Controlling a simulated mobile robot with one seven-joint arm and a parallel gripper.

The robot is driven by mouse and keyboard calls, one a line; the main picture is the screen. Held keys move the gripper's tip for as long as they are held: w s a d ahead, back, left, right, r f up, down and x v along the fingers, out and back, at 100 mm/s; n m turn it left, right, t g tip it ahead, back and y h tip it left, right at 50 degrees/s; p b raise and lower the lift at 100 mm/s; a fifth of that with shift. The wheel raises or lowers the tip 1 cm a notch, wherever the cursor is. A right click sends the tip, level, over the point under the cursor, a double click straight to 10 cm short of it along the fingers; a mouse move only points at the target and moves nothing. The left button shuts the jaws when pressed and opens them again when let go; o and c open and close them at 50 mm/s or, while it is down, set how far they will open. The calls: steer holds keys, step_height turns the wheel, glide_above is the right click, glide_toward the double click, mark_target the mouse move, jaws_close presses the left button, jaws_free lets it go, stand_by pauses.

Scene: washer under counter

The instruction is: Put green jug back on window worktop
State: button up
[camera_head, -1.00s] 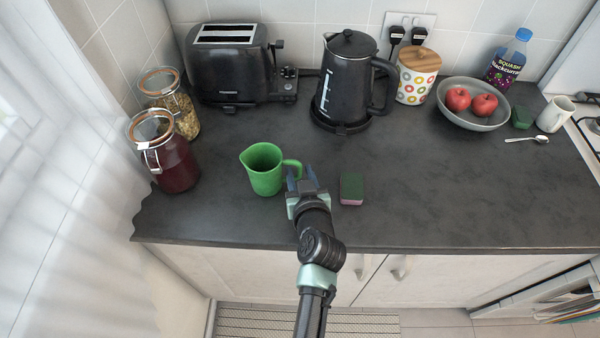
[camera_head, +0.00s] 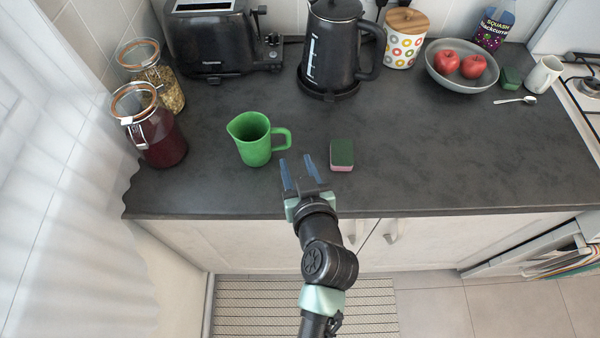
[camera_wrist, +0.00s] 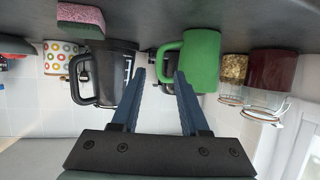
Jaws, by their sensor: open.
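The green jug (camera_head: 254,142) stands upright on the dark worktop (camera_head: 420,150), left of centre and towards its front, with its handle to the right. My gripper (camera_head: 298,160) is open and empty near the worktop's front edge. Its blue fingers are apart from the jug, just to the right of and in front of the jug's handle. In the wrist view, which is upside down, the jug (camera_wrist: 200,60) shows beyond the finger on the right, and nothing lies between the fingertips.
A green and pink sponge (camera_head: 342,155) lies right of my gripper. Glass jars (camera_head: 160,140) stand at the left by the curtain. A toaster (camera_head: 212,40), black kettle (camera_head: 335,50), patterned canister (camera_head: 403,45) and bowl of red fruit (camera_head: 462,78) line the back. The worktop's right front is clear.

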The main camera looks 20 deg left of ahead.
steer(key=shift+v, duration=1.4)
steer(key=w+d+r+t+h, duration=0.1)
steer(key=w+r+t, duration=0.15)
steer(key=r, duration=0.85)
steer(key=w+d+r+m+t, duration=0.1)
steer(key=w+d+r+t, duration=0.15)
steer(key=r, duration=0.75)
steer(key=w+d+r+t+h, duration=0.1)
steer(key=w+r+t, duration=0.15)
steer(key=r, duration=0.85)
steer(key=s+d+r+m+t+h, duration=0.2)
steer(key=s+r+t, duration=0.2)
steer(key=r, duration=0.8)
steer(key=s+d+r+m+t+h, duration=0.2)
steer(key=s+r+t, duration=0.2)
steer(key=s+r, duration=0.4)
step_height(320, 180, up, 4)
steer(key=shift+s, duration=0.25)
steer(key=shift+f, duration=0.15)
